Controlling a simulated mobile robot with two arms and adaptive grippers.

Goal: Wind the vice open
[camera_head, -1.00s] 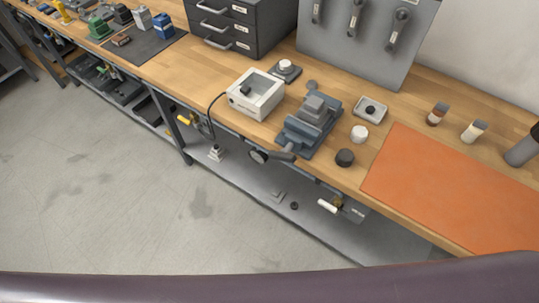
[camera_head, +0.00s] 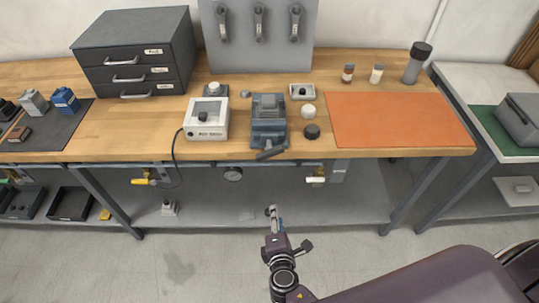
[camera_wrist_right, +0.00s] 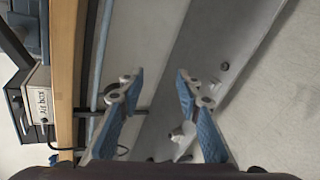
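The blue-grey vice (camera_head: 268,122) stands on the wooden bench near its front edge, in the middle of the head view. Its dark handle bar (camera_head: 270,154) sticks out at the front, just over the bench edge. My right gripper (camera_head: 272,212) is in front of the bench, below and apart from the handle. In the right wrist view my right gripper (camera_wrist_right: 153,90) shows two blue-padded fingers spread wide with nothing between them. How far the vice jaws are apart is too small to tell. My left gripper is not in view.
A white box with a black knob (camera_head: 206,119) stands left of the vice. A dark round piece (camera_head: 311,131), a white one (camera_head: 308,111) and an orange mat (camera_head: 400,122) lie to the right. Under the bench edge are a gauge (camera_head: 233,174) and valves; a shelf (camera_head: 350,205) lies below.

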